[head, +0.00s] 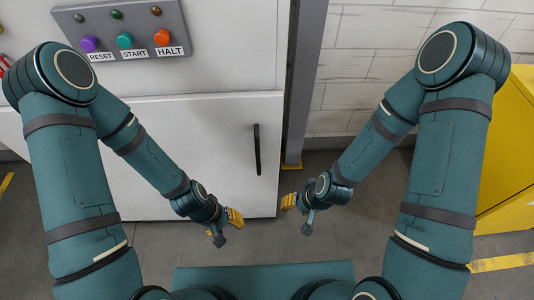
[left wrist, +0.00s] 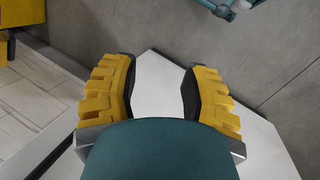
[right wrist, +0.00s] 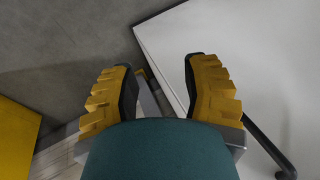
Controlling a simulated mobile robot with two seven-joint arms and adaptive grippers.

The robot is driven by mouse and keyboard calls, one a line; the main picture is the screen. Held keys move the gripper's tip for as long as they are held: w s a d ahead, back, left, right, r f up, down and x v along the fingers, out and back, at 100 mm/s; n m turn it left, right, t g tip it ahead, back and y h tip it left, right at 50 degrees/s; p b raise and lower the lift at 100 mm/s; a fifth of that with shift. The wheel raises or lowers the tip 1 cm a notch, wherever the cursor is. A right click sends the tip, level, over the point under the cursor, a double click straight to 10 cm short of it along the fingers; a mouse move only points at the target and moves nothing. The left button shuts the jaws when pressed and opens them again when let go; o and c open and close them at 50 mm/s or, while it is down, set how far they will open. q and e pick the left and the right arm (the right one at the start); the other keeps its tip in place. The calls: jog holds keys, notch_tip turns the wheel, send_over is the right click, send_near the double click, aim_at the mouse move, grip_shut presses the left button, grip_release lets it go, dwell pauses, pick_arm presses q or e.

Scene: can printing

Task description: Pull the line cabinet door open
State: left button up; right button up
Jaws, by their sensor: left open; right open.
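The line cabinet door (head: 200,150) is a light grey panel that looks shut in the head view. Its black vertical bar handle (head: 257,149) sits near the door's right edge; it also shows at the lower right of the right wrist view (right wrist: 268,145). My left gripper (head: 233,218) is open and empty in front of the door's lower part, below and left of the handle. My right gripper (head: 289,201) is open and empty, below and right of the handle, near the door's right edge. Neither gripper touches the handle.
A control panel (head: 125,28) with RESET, START and HALT buttons is above the door. A dark grey post (head: 300,85) stands right of the cabinet. A yellow cabinet or box (head: 505,160) stands at the far right. Grey floor (head: 365,220) is clear between.

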pick_arm(q)
jog(key=s+d+r+n+g+h, duration=0.1)
jog(key=s+d+n+g+h, duration=0.45)
jog(key=s, duration=0.25)
jog(key=w+d+r+n+t+h, duration=0.2)
jog(key=d+r+n+h, duration=0.2)
jog(key=d, duration=0.1)
jog(key=n+t+y+b, duration=0.2)
jog(key=n+t+y, duration=0.2)
jog(key=n+t, duration=1.4)
send_near(257, 158)
jog(key=shift+m+t+h, duration=0.25)
jog(key=shift+m+t, duration=0.2)
jog(key=shift+m, duration=0.2)
jog(key=x, duration=0.7)
jog(key=f+x, duration=0.1)
jog(key=x, duration=0.2)
jog(key=shift+w+d, duration=0.15)
jog(key=shift+w, duration=0.15)
pick_arm(e)
jog(key=shift+s+a+f, duration=0.5)
jog(key=shift+s+f, duration=0.1)
jog(key=shift+s, duration=0.15)
pick_arm(q)
grip_shut()
